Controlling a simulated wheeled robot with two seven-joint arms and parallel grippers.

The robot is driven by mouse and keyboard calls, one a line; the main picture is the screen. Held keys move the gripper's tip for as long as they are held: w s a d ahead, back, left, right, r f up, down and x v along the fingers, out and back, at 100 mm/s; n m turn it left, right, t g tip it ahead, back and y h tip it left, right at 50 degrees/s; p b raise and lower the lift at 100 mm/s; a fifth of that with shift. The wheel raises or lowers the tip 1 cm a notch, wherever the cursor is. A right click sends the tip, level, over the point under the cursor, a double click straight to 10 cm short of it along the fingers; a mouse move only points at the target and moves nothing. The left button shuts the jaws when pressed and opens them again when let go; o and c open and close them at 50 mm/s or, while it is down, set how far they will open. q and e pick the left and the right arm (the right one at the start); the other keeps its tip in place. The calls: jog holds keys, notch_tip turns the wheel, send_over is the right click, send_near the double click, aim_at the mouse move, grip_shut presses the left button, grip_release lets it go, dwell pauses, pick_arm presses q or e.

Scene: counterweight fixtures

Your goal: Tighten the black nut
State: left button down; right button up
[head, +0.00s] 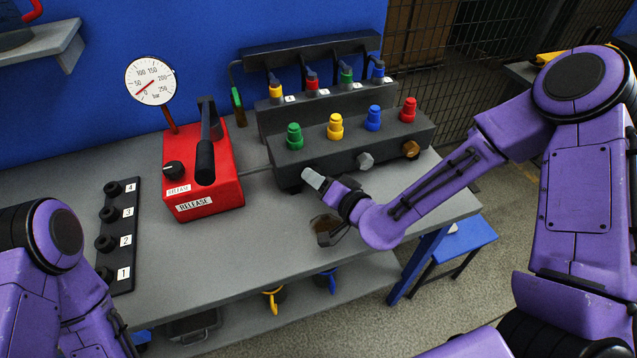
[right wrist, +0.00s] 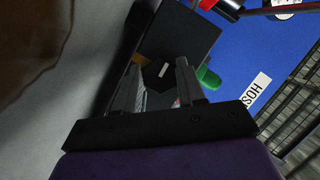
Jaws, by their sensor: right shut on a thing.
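My right gripper (head: 313,179) reaches the front face of the dark fixture block (head: 425,130), at its left end. In the right wrist view its two fingers (right wrist: 158,82) stand on either side of the black nut (right wrist: 158,75), a dark six-sided shape, and are shut on it. In the head view the gripper hides the nut. How far the nut is screwed in cannot be told. My left arm shows at the lower left of the head view, but its gripper is out of view.
A silver nut (head: 365,160) and a brass nut (head: 411,149) sit to the right on the same face. Coloured caps stand above. A red pump (head: 215,180) with gauge (head: 152,81) and a numbered black strip (head: 119,235) stand left. The bench's middle is clear.

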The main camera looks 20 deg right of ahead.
dwell(0.3)
jog(key=o, duration=1.1)
jog(key=shift+c, duration=0.2)
